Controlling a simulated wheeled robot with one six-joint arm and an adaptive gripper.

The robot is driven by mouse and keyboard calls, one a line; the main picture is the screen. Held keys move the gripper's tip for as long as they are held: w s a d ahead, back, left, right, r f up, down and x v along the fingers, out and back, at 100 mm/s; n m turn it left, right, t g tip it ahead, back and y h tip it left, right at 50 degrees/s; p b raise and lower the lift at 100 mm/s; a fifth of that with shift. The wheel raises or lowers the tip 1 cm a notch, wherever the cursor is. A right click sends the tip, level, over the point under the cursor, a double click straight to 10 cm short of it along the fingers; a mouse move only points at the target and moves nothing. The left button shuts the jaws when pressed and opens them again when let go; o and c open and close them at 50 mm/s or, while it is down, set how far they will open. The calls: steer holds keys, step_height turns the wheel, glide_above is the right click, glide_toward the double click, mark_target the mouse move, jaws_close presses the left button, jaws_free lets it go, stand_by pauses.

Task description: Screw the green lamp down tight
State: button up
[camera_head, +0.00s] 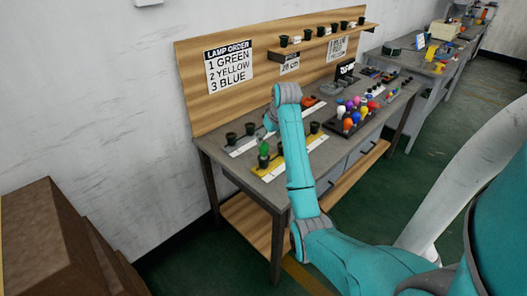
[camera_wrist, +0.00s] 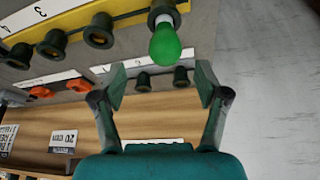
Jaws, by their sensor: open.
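The green lamp (camera_wrist: 166,43) sits in a black socket (camera_wrist: 163,10) at one end of the yellow strip in the wrist view. It also shows in the head view (camera_head: 265,149), standing up from its socket at the left end of the yellow strip (camera_head: 298,154). My gripper (camera_wrist: 161,88) is open and empty, its two fingers spread wide. The lamp is beyond the fingertips and apart from them, roughly centred between them. I cannot tell how deep the lamp is seated.
More black sockets (camera_wrist: 98,31) stand along the yellow strip, and two (camera_wrist: 181,76) stand on a grey strip behind. A dark tray (camera_head: 348,120) of coloured lamps is to the right. The lamp order sign (camera_head: 229,65) is on the wooden back panel.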

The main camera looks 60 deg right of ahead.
mark_target(264, 143)
steer(key=shift+w+a+x, duration=0.1)
steer(key=shift+a+x, duration=0.05)
steer(key=shift+x, duration=1.65)
steer(key=shift+w+a+x, duration=0.1)
steer(key=shift+w+x, duration=0.05)
steer(key=shift+x, duration=1.6)
steer(key=c, duration=1.2)
steer(key=shift+r, duration=0.15)
steer(key=shift+c, duration=0.2)
step_height(264, 143, up, 10)
steer(key=shift+f, duration=0.1)
steer(key=shift+f, duration=4.4)
